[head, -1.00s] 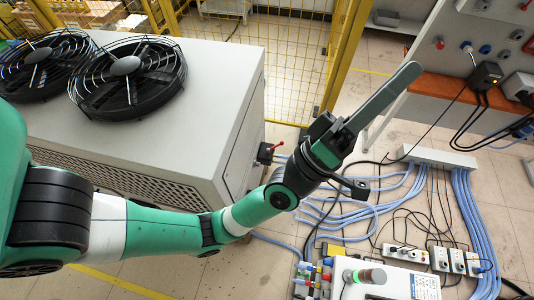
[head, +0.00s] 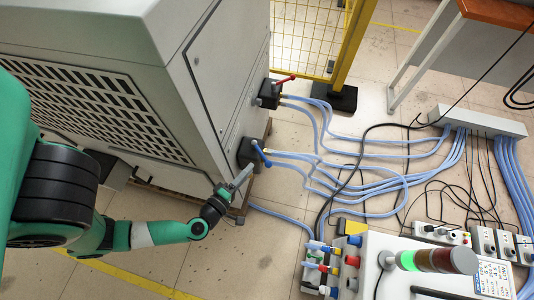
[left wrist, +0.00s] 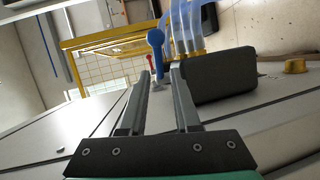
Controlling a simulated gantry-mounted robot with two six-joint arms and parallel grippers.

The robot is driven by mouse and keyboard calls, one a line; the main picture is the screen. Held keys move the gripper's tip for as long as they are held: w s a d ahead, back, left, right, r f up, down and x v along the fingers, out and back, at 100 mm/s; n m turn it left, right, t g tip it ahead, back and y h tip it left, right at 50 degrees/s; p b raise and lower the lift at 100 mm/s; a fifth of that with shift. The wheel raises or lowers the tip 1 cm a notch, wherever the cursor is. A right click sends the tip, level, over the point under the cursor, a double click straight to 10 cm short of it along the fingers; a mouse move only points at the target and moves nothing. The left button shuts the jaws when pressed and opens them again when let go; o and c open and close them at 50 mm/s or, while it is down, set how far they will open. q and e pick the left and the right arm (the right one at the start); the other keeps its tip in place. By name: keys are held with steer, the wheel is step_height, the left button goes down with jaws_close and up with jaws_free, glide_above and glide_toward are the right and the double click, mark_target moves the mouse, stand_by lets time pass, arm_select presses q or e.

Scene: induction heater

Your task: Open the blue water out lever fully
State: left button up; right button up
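The blue water out lever (head: 261,153) sticks out from a black valve block (head: 248,152) low on the side of the grey cabinet. In the left wrist view the lever's blue round end (left wrist: 155,38) is just beyond my fingertips, roughly in line with the gap between them. The black block (left wrist: 222,75) is right of my fingers there. My left gripper (head: 246,173) is open and empty, slightly below and left of the lever in the head view. I cannot tell whether it touches the lever. My right gripper is not in view.
A red lever (head: 285,79) on another black block is farther back on the cabinet. Light blue hoses (head: 335,170) run from both blocks to a grey manifold (head: 480,121). A white control box (head: 440,268) with a lit green lamp stands at lower right.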

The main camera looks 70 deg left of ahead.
mark_target(261, 155)
arm_select(q)
steer(key=b+x, duration=0.2)
steer(key=x, duration=0.9)
steer(key=shift+w+a+b, duration=0.2)
steer(key=shift+w+b, duration=0.1)
steer(key=shift+r, duration=0.1)
steer(key=shift+c, duration=0.3)
jaws_close()
stand_by(0.7)
